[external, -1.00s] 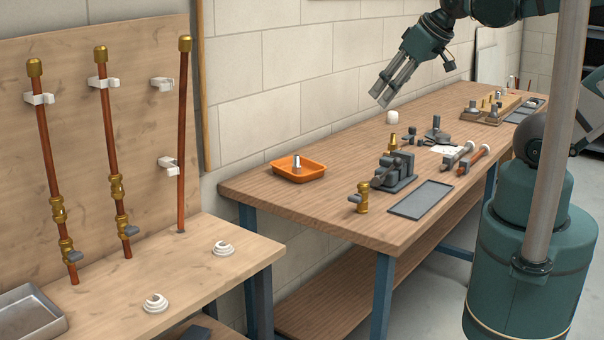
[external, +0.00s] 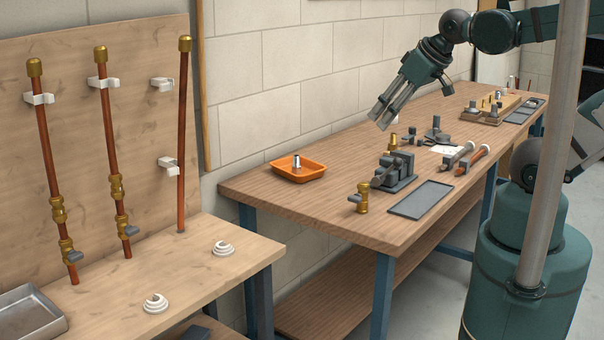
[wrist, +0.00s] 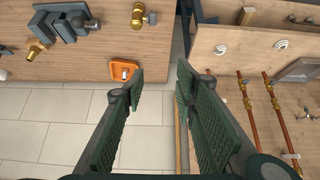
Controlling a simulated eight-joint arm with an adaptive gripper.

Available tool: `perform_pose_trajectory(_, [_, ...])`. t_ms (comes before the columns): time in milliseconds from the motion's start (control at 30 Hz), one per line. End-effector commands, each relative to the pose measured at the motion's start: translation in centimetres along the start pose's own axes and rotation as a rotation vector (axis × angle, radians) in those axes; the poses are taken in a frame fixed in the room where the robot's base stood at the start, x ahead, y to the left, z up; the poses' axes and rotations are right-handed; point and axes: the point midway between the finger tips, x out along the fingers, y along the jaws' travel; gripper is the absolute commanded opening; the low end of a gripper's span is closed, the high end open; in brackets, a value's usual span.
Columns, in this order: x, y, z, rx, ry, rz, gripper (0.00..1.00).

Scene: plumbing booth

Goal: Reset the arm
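My gripper (external: 382,122) hangs in the air over the wooden workbench (external: 340,207), tilted with its fingers pointing down and to the left. In the wrist view my gripper (wrist: 160,78) has its two green padded fingers apart, with nothing between them. The gripper touches nothing that I can see.
The workbench holds an orange tray (external: 318,173) with a small metal part, a brass valve (external: 362,199), a grey vise (external: 394,172) and a flat grey tray (external: 421,199). Copper pipes (external: 109,160) stand against the board at left. A vertical grey post (external: 556,150) stands before my arm.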

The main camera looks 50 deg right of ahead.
Motion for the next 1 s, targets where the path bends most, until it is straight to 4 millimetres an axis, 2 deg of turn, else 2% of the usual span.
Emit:
perform_pose_trajectory(33, [1.1, 0.0, 0.8, 0.000, 0.000, 0.000, 0.29])
perform_pose_trajectory(100, [1.7, 0.0, 1.2, 0.000, 0.000, 0.000, 0.29])
perform_pose_trajectory(300, [2.6, 0.0, 1.9, 0.000, 0.000, 0.000, 0.29])
perform_pose_trajectory(1000, [2.6, 0.0, 1.9, 0.000, 0.000, 0.000, 0.29])
